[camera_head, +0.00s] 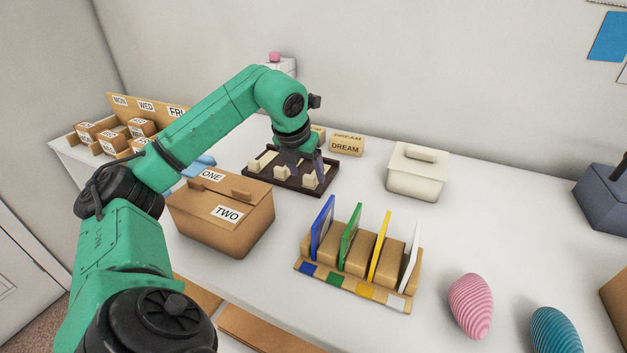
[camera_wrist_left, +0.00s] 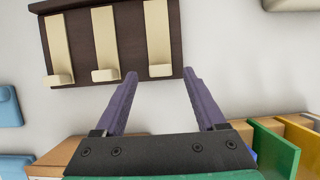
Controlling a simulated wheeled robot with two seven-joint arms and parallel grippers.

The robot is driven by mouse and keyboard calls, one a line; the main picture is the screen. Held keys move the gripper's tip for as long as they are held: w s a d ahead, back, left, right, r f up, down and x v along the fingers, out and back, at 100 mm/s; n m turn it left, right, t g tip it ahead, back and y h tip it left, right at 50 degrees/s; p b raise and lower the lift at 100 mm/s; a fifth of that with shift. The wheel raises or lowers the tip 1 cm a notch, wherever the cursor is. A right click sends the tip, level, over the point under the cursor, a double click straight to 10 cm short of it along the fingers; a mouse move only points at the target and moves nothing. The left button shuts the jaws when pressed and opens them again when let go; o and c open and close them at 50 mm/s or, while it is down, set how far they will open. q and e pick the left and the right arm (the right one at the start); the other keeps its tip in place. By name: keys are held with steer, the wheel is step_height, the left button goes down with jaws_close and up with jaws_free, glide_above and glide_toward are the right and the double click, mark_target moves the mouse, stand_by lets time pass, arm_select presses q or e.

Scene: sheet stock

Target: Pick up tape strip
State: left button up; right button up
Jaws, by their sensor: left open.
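A dark brown rack (camera_head: 332,171) lies on the white table below my left gripper, and it also fills the top of the left wrist view (camera_wrist_left: 80,75). It holds three cream tape strips side by side, each with a raised block at its near end. In the left wrist view these are a left strip (camera_wrist_left: 58,45), a middle strip (camera_wrist_left: 106,45) and a right strip (camera_wrist_left: 158,35). My left gripper (camera_head: 303,172) is open and empty, with purple fingers. In the left wrist view its fingertips (camera_wrist_left: 159,75) frame the near end of the right strip, apart from it.
A brown box labelled ONE and TWO (camera_head: 205,228) stands left in front of the rack. A slotted holder with coloured panels (camera_head: 340,287) stands in front. A cream lidded box (camera_head: 418,175) is to the right, and DREAM blocks (camera_head: 346,147) are behind.

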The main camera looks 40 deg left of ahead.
arm_select(q)
steer(key=x, duration=0.2)
steer(key=shift+w+f, duration=0.15)
steer(key=shift+f, duration=0.1)
jaws_close()
steer(key=shift+r, duration=0.1)
